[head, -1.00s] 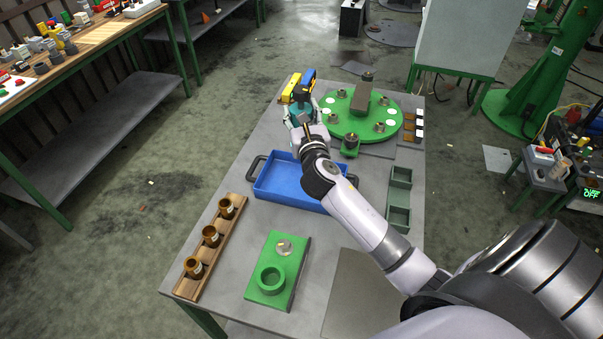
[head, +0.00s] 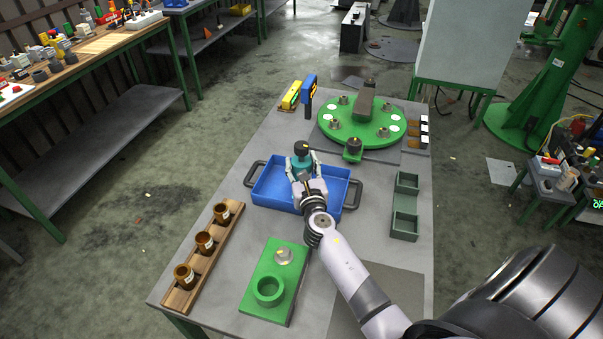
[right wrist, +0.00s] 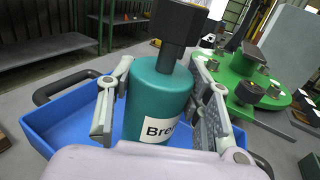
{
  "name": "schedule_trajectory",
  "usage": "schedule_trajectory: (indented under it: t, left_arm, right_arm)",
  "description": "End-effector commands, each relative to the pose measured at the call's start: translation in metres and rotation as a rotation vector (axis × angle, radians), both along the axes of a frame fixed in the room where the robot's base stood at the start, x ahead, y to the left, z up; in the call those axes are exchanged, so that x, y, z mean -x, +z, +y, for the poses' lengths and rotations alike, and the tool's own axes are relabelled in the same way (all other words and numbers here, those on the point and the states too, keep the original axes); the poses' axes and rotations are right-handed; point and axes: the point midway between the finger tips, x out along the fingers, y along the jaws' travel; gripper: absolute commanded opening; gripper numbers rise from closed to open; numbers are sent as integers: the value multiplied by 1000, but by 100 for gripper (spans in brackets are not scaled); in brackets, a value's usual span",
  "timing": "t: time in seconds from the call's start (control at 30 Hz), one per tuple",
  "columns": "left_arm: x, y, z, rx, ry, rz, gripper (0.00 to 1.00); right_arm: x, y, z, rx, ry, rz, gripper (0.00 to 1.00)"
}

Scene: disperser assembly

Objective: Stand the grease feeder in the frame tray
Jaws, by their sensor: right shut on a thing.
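The grease feeder (head: 301,164) is a teal cylinder with a black square-sided top. In the right wrist view the feeder (right wrist: 158,98) carries a white label, of which only "Bre" shows. My right gripper (head: 302,170) is shut on its body, one finger on each side, and it stands about upright. The blue tray (head: 270,190), which I take for the frame tray, lies under it; its wall also shows in the right wrist view (right wrist: 60,120). The feeder is over the tray's far middle part; I cannot tell whether it touches the floor. My left gripper is not in view.
A green turntable (head: 350,130) stands behind the tray, with yellow and blue tools (head: 308,88) to its left. A wooden rack (head: 202,258) with brown cups is front left, a green fixture (head: 272,280) in front, and a grey-green bin (head: 405,205) to the right.

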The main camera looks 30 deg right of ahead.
Motion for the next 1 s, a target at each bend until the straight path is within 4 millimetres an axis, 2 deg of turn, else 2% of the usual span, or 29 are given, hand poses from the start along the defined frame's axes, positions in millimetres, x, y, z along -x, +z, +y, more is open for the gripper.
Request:
schedule_trajectory:
  t: [0.07, 0.5, 0.53, 0.8, 1.0]
  left_arm:
    - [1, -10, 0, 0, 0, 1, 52]
    - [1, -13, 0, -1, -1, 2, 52]
    - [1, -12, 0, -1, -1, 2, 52]
    - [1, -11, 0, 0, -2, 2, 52]
    - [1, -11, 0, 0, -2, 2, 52]
  right_arm:
    - [-1, -9, 0, 1, 0, -6, 0]
    - [-1, -13, 0, 3, 1, -6, 0]
    - [0, -16, 0, 0, 0, -1, 47]
    - [0, -15, 0, 0, 0, -1, 65]
    - [0, -15, 0, 0, 0, -1, 66]
